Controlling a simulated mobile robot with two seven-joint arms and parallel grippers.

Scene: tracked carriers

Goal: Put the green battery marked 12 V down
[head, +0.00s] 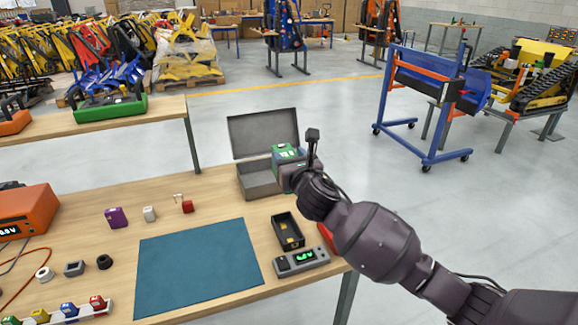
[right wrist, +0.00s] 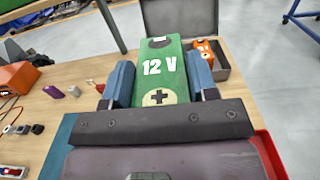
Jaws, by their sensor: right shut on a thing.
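The green battery marked 12 V (right wrist: 163,78) is between the two fingers of my right gripper (right wrist: 161,84), which is shut on it. Its "12 V" marking and a plus sign face the right wrist camera. In the head view the battery (head: 284,153) shows at the open grey box, partly hidden by my right gripper (head: 293,168). I cannot tell from these views whether its underside touches anything. My left gripper is not in view.
The grey box (head: 253,181) has its lid (head: 262,134) raised; an orange item (right wrist: 203,48) lies inside. A teal mat (head: 195,268), black tray (head: 288,232) and grey meter (head: 301,262) are nearer. Small blocks, including a purple one (head: 116,217), stand left. Bare wood lies between.

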